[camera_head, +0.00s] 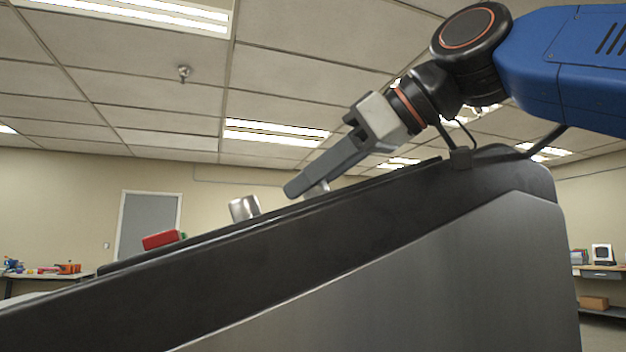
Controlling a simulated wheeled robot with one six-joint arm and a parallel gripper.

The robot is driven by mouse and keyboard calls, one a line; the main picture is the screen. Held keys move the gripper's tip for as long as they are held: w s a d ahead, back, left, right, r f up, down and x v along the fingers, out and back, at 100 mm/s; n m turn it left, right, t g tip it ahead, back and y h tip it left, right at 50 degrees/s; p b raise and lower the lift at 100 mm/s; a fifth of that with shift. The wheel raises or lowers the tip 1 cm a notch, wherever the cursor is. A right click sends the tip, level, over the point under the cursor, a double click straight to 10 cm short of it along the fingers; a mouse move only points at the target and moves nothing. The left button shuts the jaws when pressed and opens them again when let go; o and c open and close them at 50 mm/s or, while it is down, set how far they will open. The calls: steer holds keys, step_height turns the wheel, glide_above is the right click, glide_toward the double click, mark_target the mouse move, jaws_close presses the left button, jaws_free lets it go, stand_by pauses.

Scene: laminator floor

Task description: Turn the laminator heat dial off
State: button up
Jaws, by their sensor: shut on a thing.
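The laminator (400,270) fills the lower part of the view, a dark body with a sloping black top edge and a grey side panel. My gripper (303,183) comes down from the upper right, tilted along the slope. Its fingers are shut on a silver dial (318,189), which is mostly hidden behind the near finger. A second silver dial (244,208) stands uncovered to the left, lower on the slope and apart from my gripper. Dial labels and pointer marks are not visible, so I cannot tell the settings or which dial is for heat.
A red control (161,240) sits lower left on the slope, with a bit of green behind it. A bench with small items (45,272) is at the far left, and shelving (600,272) at the far right. The air above the panel's left part is clear.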

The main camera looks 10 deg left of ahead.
steer(key=shift+f, duration=0.1)
stand_by(0.3)
steer(key=o, duration=1)
steer(key=shift+o, duration=0.2)
steer(key=v, duration=1.7)
steer(key=shift+d, duration=0.15)
